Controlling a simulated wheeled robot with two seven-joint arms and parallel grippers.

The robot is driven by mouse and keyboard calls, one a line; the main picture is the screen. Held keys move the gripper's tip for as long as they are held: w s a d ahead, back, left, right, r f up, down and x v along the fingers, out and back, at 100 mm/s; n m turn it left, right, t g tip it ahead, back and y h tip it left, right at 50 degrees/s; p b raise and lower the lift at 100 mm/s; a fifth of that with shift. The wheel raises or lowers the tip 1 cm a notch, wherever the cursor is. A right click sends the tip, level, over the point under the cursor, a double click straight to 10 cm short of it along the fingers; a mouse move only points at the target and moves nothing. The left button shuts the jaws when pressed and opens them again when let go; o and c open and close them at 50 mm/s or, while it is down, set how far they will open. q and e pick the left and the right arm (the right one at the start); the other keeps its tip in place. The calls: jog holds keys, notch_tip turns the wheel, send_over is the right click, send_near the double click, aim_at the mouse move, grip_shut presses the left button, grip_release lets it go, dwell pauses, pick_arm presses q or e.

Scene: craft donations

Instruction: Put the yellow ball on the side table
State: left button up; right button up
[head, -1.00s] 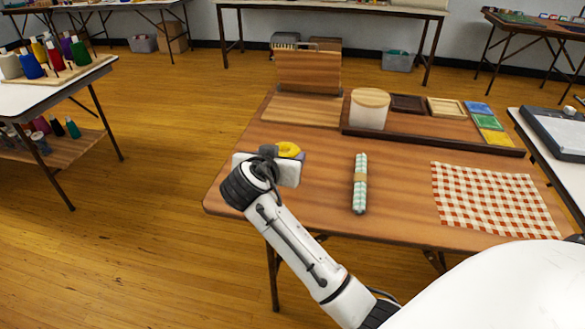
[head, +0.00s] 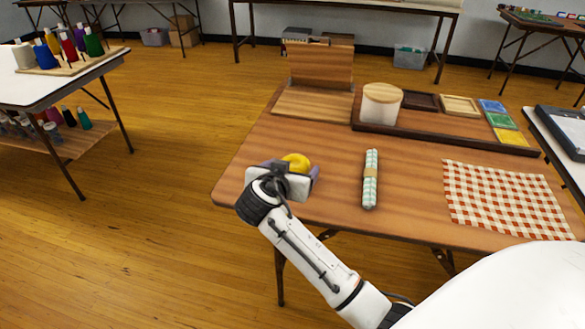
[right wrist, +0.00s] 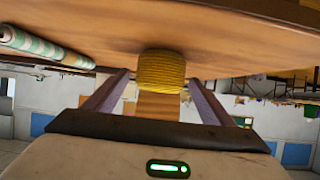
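The yellow ball (head: 297,162) looks like a ball of wound yarn. It is between the fingers of my right gripper (head: 292,169), over the left front part of the brown wooden table (head: 330,180). In the right wrist view the ball (right wrist: 162,70) sits at the fingertips, with one finger of the right gripper (right wrist: 160,82) on each side. I cannot tell whether the ball touches the tabletop. A white-topped table (head: 50,88) stands at the left and another (head: 560,140) at the right edge; which is the side table is not marked. My left gripper is not in view.
On the brown table are a green-checked roll (head: 371,180), a red-checked cloth (head: 508,200), a lidded white jar (head: 381,104), a dark tray (head: 420,128) and a wooden stand (head: 320,70). Yarn cones (head: 66,45) stand on the left table. The floor between these tables is clear.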

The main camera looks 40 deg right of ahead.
jog(key=shift+r, duration=0.35)
jog(key=v, duration=0.7)
jog(key=shift+s+a+p, duration=0.15)
jog(key=shift+p, duration=0.15)
jog(key=shift+f, duration=0.1)
